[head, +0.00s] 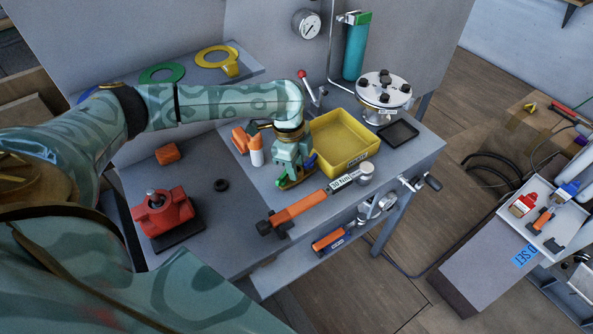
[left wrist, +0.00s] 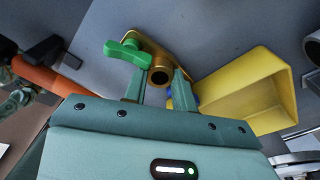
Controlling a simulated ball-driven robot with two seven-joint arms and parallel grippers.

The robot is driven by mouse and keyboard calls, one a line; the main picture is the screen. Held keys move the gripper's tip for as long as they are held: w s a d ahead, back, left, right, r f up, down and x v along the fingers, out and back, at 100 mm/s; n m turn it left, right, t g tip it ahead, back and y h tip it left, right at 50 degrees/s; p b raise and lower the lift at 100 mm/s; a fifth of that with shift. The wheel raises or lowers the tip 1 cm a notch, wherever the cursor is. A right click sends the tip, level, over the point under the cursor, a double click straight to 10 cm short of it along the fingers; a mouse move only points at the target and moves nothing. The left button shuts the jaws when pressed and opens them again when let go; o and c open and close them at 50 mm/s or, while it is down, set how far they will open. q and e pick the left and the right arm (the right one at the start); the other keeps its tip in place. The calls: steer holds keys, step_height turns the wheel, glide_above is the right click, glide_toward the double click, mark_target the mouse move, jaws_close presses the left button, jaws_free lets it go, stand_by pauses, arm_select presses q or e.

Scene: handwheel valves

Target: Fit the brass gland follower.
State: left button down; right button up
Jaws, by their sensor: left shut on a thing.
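The brass gland follower (left wrist: 158,58) is an elongated brass flange with a round, open-ended sleeve, seen in the left wrist view between my fingers. A green wing-shaped knob (left wrist: 127,50) sits at one end of it, and a bit of blue shows by the right finger. In the head view, my left gripper (head: 291,172) points down over the bench, left of the yellow bin, shut on the follower. The green knob (head: 281,182) shows below the fingers, but most of the brass is hidden. I cannot tell whether it touches the bench. My right gripper is out of view.
The yellow bin (head: 362,152) stands close right of the gripper, an orange-handled torque wrench (head: 300,206) in front. A red vise (head: 163,214) is left. A round bolted flange (head: 383,90) and black tray (head: 399,133) are at the right. Bench between vise and wrench is mostly clear.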

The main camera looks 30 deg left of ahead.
arm_select(q)
steer(key=shift+r+p, duration=0.3)
steer(key=shift+r, duration=0.25)
step_height(320, 180, up, 3)
steer(key=shift+p, duration=0.85)
steer(key=s+d+r+p, duration=0.6)
steer(key=s+r, duration=0.3)
steer(key=s, duration=0.3)
steer(key=shift+s+d, duration=0.15)
steer(key=shift+d, duration=0.2)
